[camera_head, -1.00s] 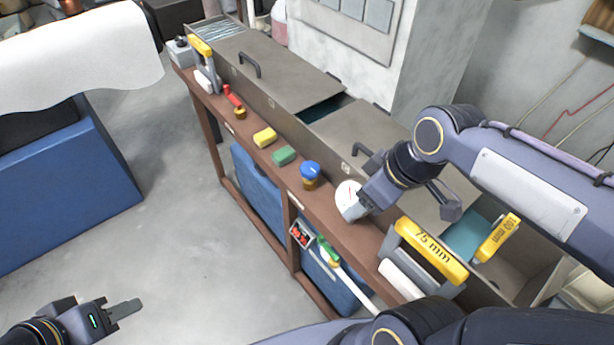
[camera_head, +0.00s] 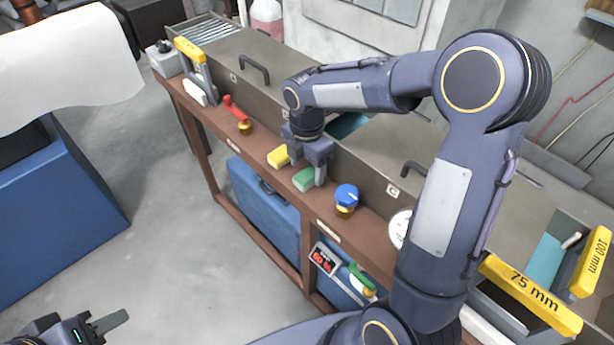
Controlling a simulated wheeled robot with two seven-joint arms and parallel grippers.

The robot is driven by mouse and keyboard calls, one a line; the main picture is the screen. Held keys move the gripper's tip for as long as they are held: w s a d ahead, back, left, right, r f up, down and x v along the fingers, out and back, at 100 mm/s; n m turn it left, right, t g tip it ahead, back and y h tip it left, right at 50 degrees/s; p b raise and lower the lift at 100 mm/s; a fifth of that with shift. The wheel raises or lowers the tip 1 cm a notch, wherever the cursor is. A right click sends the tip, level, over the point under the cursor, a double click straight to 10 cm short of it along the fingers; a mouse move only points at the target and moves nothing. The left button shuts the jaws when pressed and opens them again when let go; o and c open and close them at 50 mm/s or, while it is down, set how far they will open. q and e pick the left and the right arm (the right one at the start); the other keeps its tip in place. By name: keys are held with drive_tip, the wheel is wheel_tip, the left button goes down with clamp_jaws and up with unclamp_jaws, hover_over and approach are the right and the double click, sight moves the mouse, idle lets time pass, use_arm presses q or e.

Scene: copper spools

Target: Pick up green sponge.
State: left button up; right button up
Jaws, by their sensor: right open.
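I cannot tell whether a finger touches the green one. My left gripper (camera_head: 112,322) is at the bottom left, far from the shelf, and seems empty.
Grey metal boxes with handles (camera_head: 253,68) stand right behind the shelf. A red-handled tool (camera_head: 236,109) is further left, a white gauge (camera_head: 400,228) further right. A yellow 75 mm block (camera_head: 531,297) is at the lower right. The floor in front is clear.

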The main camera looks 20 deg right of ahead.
drive_tip(key=shift+f, duration=1.25)
drive_tip(key=c, duration=1)
drive_tip(key=shift+r, duration=0.1)
drive_tip(key=shift+c, duration=0.2)
